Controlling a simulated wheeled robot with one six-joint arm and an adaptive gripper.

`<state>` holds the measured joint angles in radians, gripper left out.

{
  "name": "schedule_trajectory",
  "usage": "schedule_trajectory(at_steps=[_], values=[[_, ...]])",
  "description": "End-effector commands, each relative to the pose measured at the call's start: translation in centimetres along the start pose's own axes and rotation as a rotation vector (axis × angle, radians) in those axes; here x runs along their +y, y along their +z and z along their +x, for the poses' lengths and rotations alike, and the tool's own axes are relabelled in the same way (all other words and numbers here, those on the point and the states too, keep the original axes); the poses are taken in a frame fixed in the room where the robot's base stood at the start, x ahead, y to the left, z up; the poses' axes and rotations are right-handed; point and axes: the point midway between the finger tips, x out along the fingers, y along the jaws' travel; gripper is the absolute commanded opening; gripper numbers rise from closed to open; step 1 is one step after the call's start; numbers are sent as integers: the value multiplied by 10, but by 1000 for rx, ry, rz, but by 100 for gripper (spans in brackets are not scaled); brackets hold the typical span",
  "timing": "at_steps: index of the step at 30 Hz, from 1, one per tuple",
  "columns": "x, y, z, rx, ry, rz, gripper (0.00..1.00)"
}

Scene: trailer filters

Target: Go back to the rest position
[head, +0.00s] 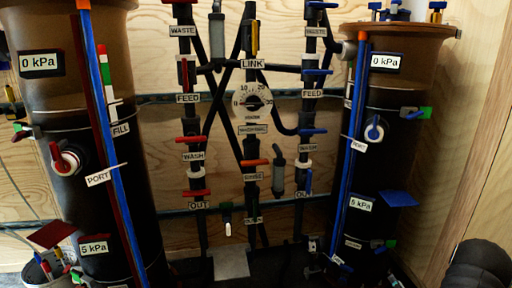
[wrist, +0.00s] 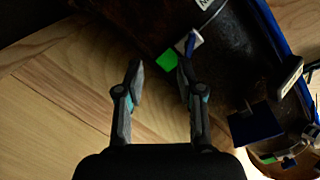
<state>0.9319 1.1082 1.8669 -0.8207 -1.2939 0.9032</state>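In the wrist view my gripper (wrist: 160,80) is open, its two fingers spread apart with nothing between them. Beyond the fingertips lies the dark side of a tank with a green tab (wrist: 167,60) and a blue lever (wrist: 190,44). The right finger overlaps the tank near that lever in the picture; I cannot tell whether it touches. In the head view the fingers are not seen; only a dark rounded part, likely of my arm, shows at the lower right corner.
Two tall dark tanks, a left one (head: 75,190) and a right one (head: 395,150), flank a pipe rack with labelled red, blue and orange valve handles and a round gauge (head: 252,102). A plywood wall (head: 480,110) stands at the right. Bare wood (wrist: 60,110) shows at left in the wrist view.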

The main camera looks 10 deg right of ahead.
Motion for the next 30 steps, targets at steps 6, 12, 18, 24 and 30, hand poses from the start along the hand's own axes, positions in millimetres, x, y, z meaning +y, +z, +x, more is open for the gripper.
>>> schedule_trajectory(at_steps=[6,12,18,24,30], values=[[71,54,-32,-228,358,-120,38],[80,57,-78,-450,613,-222,38],[32,41,-119,-670,773,-310,38],[-40,26,-154,-840,846,-365,38],[-120,16,-188,-974,864,-406,38]])
